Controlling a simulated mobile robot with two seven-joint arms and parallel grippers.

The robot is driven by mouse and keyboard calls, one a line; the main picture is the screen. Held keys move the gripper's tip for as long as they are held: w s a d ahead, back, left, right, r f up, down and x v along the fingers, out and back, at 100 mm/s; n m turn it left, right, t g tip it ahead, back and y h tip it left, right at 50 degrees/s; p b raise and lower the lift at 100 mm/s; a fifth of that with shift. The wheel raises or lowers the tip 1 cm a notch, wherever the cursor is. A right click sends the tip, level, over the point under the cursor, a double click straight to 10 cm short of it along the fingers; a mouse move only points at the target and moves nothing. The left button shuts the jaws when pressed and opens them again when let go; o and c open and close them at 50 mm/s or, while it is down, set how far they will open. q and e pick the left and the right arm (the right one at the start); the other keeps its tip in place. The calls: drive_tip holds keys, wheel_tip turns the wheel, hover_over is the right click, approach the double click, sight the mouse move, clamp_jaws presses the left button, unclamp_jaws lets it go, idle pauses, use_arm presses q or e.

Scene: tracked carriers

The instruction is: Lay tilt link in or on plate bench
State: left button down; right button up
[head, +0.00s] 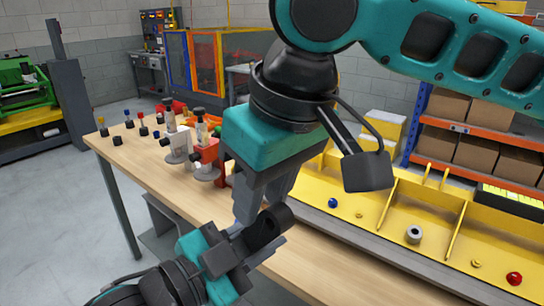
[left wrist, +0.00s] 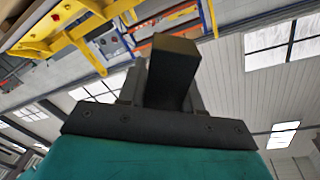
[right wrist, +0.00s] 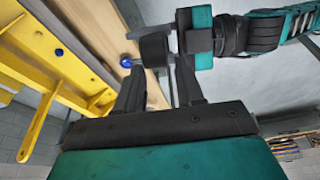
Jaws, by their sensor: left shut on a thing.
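The tilt link, a dark grey piece with a round end (head: 270,226), is held by my left gripper (head: 246,246), low in the middle of the head view. In the left wrist view the link (left wrist: 172,72) shows as a dark block between the fingers. My right gripper (head: 258,208) points down just above the link. In the right wrist view its fingers stand apart, with the link's round end (right wrist: 153,50) between or just beyond them; contact cannot be told. The plate bench seems to be the wood-topped table (head: 140,165) under the grippers.
A yellow compartmented tray (head: 385,215) with a few small parts runs along the right side. Red and white fixtures (head: 207,152) and small coloured-top pegs (head: 143,128) stand on the table's far part. The table's left front is bare.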

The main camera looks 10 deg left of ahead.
sight(255, 238)
use_arm(q)
drive_tip(key=shift+r, duration=0.1)
use_arm(e)
drive_tip(key=shift+x, duration=2.6)
drive_tip(key=shift+c, duration=0.3)
clamp_jaws()
use_arm(q)
drive_tip(key=c, duration=1.2)
unclamp_jaws()
drive_tip(key=shift+r, duration=0.1)
drive_tip(key=o, duration=0.5)
drive_tip(key=shift+f, duration=0.2)
